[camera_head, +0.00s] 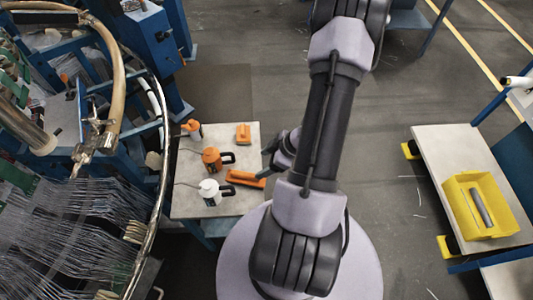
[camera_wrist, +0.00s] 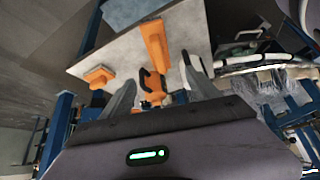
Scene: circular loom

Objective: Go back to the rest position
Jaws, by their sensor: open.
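My gripper (camera_head: 268,160) is at the right edge of a small light table (camera_head: 183,208) in the head view, partly hidden by my arm. In the wrist view my gripper (camera_wrist: 158,72) has its two grey fingers spread apart with nothing held between them. Beyond the fingers lie the orange items on the table. My arm stretches from the round base at the bottom of the head view up to the top edge, and its elbow is high over the floor.
The loom (camera_head: 75,210) stands left. A yellow bin (camera_head: 461,192) sits right. Open floor lies between.

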